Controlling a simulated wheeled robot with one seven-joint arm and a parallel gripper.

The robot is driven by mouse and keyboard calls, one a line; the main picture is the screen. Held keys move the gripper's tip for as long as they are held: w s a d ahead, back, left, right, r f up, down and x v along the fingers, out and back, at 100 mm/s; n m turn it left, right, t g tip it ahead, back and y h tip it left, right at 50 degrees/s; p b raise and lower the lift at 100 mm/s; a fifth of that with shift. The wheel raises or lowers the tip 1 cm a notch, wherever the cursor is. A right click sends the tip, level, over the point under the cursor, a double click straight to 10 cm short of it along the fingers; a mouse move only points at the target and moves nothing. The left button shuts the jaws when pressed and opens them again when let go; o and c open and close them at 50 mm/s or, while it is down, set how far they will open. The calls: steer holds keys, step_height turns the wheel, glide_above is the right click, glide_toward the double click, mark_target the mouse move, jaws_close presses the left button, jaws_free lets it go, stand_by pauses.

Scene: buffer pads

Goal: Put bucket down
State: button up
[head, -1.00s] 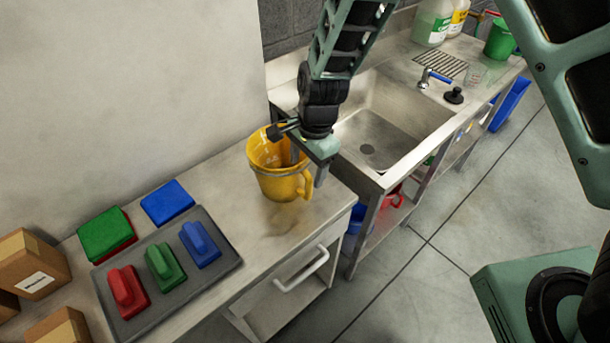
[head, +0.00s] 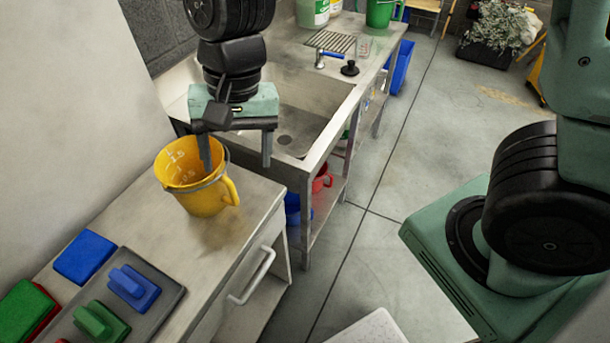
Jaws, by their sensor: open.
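A yellow bucket (head: 208,196) with a side handle and a thin wire bail stands upright on the metal counter (head: 228,262), left of the sink. Pale markings show on its inner wall. My gripper (head: 237,166) is open above the bucket's right side. Its left finger reaches down at the bucket's mouth, and its right finger hangs outside, to the right of the bucket. I cannot tell whether the left finger touches the rim.
A steel sink (head: 310,115) with a blue-handled tap (head: 325,57) lies behind. A grey tray (head: 150,312) with blue and green pads and a loose blue pad (head: 84,257) lie front left. A wall rises at left. Open floor (head: 390,200) is at right.

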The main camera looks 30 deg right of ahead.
steer(key=s+d+r+n, duration=0.1)
steer(key=s+d+n, duration=0.2)
steer(key=s+n, duration=0.2)
steer(key=s+d+r+n+h, duration=0.1)
steer(key=s+d+n, duration=0.2)
steer(key=s+n, duration=0.2)
steer(key=shift+s+r+n+t, duration=0.3)
steer(key=shift+s+n+t, duration=0.1)
steer(key=shift+s, duration=0.65)
step_height(320, 180, down, 5)
steer(key=b, duration=0.5)
steer(key=shift+f, duration=0.2)
steer(key=shift+f+b, duration=0.2)
steer(key=shift+b, duration=0.2)
steer(key=shift+c, duration=1)
steer(key=shift+r, duration=0.15)
steer(key=c, duration=0.5)
steer(key=shift+r, duration=0.1)
